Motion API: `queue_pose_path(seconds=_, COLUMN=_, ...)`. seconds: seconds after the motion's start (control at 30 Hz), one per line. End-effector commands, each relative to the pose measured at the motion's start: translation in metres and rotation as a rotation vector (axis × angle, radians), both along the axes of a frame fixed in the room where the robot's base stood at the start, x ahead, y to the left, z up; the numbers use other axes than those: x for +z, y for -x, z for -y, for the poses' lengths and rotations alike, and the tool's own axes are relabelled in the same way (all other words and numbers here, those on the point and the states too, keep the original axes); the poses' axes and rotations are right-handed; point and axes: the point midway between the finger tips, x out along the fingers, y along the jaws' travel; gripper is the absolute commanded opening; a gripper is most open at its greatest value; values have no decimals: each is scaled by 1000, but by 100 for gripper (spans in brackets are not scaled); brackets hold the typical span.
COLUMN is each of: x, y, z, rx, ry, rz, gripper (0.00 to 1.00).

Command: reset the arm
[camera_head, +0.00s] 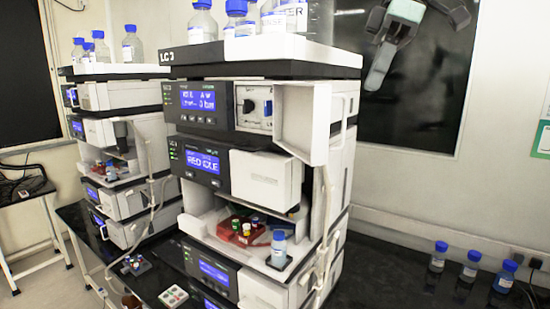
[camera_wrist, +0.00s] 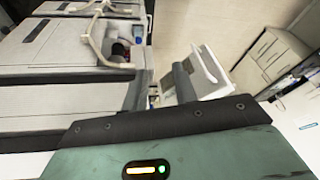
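My arm (camera_head: 400,22) shows at the upper right of the head view, raised in front of the dark wall panel, apart from the instrument stacks. Its pale and grey links are cut off by the top edge. In the wrist view, my gripper (camera_wrist: 159,84) reaches up from its green-grey body, with two dark fingers standing apart. I see nothing held between them. Beyond the fingers are a white open door or panel (camera_wrist: 205,75) and the side of a stack. I cannot tell the exact distance to them.
The near LC stack (camera_head: 262,170) has an open white door (camera_head: 303,125) at its right and bottles on top. Its lower bay holds a red tray (camera_head: 235,234) of vials and a small bottle (camera_head: 279,250). Blue-capped bottles (camera_head: 470,268) stand on the black bench at right. Another stack (camera_head: 105,130) stands left.

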Motion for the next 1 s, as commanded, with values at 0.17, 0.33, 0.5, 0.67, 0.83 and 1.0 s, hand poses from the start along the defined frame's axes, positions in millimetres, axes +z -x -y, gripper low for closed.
queue_pose_path(seconds=0.17, x=-92, y=-12, z=24, rx=-341, ry=66, rz=-42, gripper=28)
queue_pose_path(seconds=0.33, x=-176, y=0, z=58, rx=-640, ry=115, rz=-52, gripper=28)
queue_pose_path(seconds=0.5, x=-253, y=35, z=95, rx=-904, ry=144, rz=-47, gripper=28)
queue_pose_path(seconds=0.67, x=-301, y=72, z=120, rx=-1082, ry=147, rz=-39, gripper=28)
queue_pose_path(seconds=0.83, x=-336, y=110, z=136, rx=-1215, ry=140, rz=-36, gripper=28)
queue_pose_path(seconds=1.0, x=-368, y=143, z=141, rx=-1300, ry=124, rz=-35, gripper=28)
